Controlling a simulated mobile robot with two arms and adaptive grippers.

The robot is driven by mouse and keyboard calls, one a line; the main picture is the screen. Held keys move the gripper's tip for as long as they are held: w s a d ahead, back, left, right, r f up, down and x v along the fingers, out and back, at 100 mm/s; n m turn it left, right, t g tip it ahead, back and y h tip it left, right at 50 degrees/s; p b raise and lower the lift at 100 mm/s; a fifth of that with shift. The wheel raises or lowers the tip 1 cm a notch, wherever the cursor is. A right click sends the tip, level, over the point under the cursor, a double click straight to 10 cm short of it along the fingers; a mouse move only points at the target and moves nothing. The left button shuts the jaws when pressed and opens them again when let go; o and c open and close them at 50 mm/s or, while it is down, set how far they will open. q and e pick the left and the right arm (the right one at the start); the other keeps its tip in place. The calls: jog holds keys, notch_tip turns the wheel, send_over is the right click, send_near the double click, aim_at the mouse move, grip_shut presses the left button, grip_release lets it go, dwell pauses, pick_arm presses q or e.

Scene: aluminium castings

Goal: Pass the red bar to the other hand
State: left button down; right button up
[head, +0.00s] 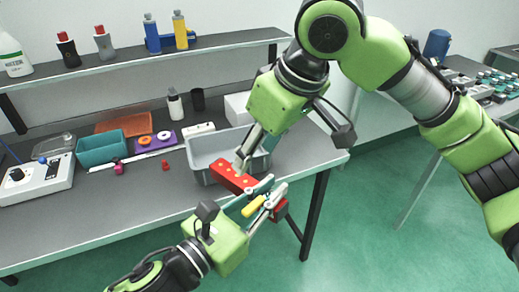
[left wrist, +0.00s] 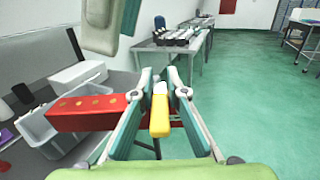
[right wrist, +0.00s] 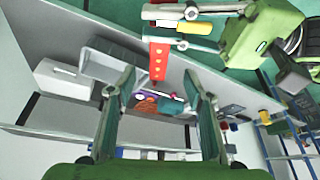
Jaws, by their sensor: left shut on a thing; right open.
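The red bar (head: 228,176), with a row of yellow dots, is held off the bench near its front edge. My left gripper (head: 265,196) is shut on it; one bar end sticks out to the left in the left wrist view (left wrist: 85,115). A yellow piece with a pale end (head: 254,207) lies between the left fingers, across the bar; I cannot tell whether it belongs to the bar. My right gripper (head: 243,160) is open above the bar's free end. In the right wrist view the bar (right wrist: 158,62) reaches between the right fingertips (right wrist: 163,82); contact is unclear.
A grey bin (head: 200,150) stands on the bench just behind the bar. A teal bin (head: 101,148), an orange tray (head: 124,123) and a purple holder (head: 157,141) stand farther left. Bottles stand on the shelf (head: 140,55) above. Open floor (head: 355,220) lies to the right.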

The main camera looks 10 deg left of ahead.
aim_at(244, 181)
jog(key=shift+s+d+f, duration=0.1)
jog(key=shift+s+f, duration=0.1)
jog(key=shift+f, duration=0.05)
pick_arm(q)
jog(key=shift+w, duration=0.1)
pick_arm(e)
jog(key=x, duration=1.1)
jog(key=shift+w+f, duration=0.1)
grip_shut()
pick_arm(q)
jog(key=c, duration=1.9)
grip_release()
